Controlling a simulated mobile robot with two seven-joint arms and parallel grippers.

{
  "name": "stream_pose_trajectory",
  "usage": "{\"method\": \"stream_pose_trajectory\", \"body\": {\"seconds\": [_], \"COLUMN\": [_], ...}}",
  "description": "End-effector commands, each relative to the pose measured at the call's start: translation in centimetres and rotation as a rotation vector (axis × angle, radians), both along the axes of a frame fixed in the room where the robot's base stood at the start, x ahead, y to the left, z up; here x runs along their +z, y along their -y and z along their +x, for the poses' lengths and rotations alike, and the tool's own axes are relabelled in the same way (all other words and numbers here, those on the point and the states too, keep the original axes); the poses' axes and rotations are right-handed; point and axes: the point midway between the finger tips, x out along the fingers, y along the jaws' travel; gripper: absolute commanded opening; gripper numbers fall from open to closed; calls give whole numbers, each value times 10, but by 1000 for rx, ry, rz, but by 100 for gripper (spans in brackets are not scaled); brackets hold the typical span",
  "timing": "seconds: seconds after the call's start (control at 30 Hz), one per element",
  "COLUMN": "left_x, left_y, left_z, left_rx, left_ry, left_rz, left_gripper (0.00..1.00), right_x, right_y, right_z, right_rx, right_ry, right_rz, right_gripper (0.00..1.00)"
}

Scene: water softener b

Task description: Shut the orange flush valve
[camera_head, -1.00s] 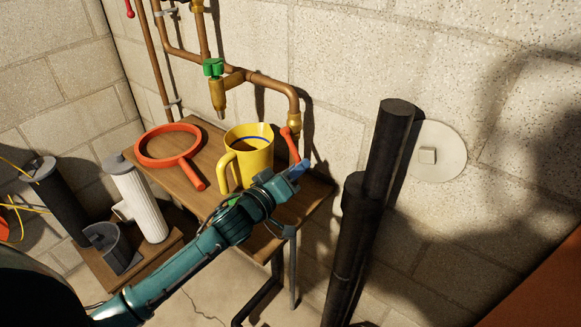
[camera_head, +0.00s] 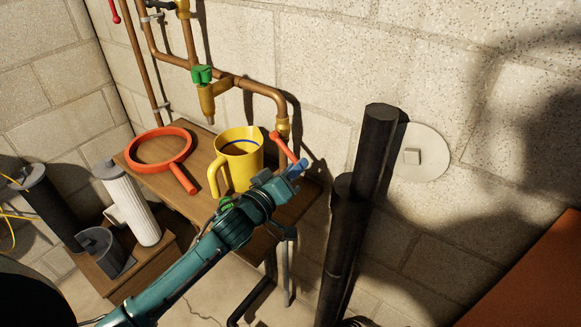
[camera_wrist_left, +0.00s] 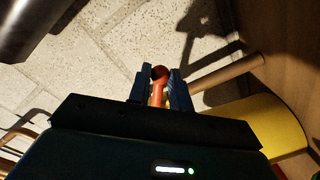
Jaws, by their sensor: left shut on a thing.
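The orange flush valve lever (camera_head: 284,147) slants down and right from the lower end of the copper pipe, behind the yellow mug. My left gripper (camera_head: 298,170) is at the lever's free end, with its blue fingertips beside the mug. In the left wrist view, the lever (camera_wrist_left: 158,93) and its round tip stand between the two blue fingers of my left gripper (camera_wrist_left: 160,84), which is shut on it. The valve body behind the lever is mostly hidden. My right gripper is not in view.
The yellow mug (camera_head: 240,160) stands close to my left gripper on the wooden table (camera_head: 150,181). An orange ring wrench (camera_head: 158,150) lies left of it. A green-handled tap (camera_head: 202,76) is above. Black pipes (camera_head: 350,205) rise at right, near the wall.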

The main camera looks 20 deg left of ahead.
Motion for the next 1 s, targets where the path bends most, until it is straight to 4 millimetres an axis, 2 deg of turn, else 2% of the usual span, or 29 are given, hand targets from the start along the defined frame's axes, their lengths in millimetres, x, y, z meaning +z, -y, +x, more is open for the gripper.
{"method": "stream_pose_trajectory", "body": {"seconds": [0.27,0.67,1.0], "left_x": [1,23,22], "left_y": [1,12,12], "left_z": [-1,-4,-4], "left_rx": [-2,-2,-2], "left_ry": [1,1,3], "left_rz": [0,0,1], "left_gripper": [8,8,8], "right_x": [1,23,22], "right_y": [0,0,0], "right_z": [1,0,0], "right_rx": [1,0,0], "right_ry": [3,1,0], "right_rz": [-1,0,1], "right_gripper": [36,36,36]}}
